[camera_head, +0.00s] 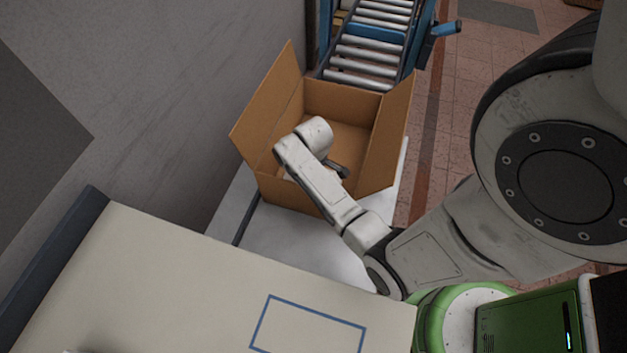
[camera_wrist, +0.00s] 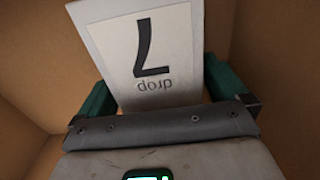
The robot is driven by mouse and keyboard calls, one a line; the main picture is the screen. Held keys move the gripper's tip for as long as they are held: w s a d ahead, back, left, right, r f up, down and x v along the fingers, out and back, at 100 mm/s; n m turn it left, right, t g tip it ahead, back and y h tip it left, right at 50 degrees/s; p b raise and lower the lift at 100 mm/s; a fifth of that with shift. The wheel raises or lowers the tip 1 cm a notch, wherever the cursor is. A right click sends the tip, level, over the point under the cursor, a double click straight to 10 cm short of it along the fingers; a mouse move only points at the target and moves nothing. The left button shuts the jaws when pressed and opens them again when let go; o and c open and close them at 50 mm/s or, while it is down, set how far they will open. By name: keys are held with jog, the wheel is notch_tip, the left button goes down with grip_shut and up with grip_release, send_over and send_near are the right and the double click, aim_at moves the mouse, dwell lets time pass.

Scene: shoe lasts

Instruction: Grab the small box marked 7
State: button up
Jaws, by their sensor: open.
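The small white box marked 7 (camera_wrist: 150,50) shows in the wrist view, its label upside down with a large 7 and a small word. It lies inside an open cardboard box (camera_head: 382,150). My gripper (camera_wrist: 160,85) is open, with one green finger on each side of the small box. I cannot tell whether either finger touches it. In the head view my arm reaches down into the cardboard box, and only a dark part of my gripper (camera_head: 338,169) shows. The small box is mostly hidden there behind my arm.
The cardboard walls stand close around my gripper, with flaps raised at left and right. A roller conveyor (camera_head: 372,50) lies behind the box and a grey wall (camera_head: 190,80) on the left. A pale tabletop with a blue outlined rectangle (camera_head: 310,325) is in front.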

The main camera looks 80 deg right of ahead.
jog(key=shift+f, duration=0.35)
jog(key=c, duration=1.1)
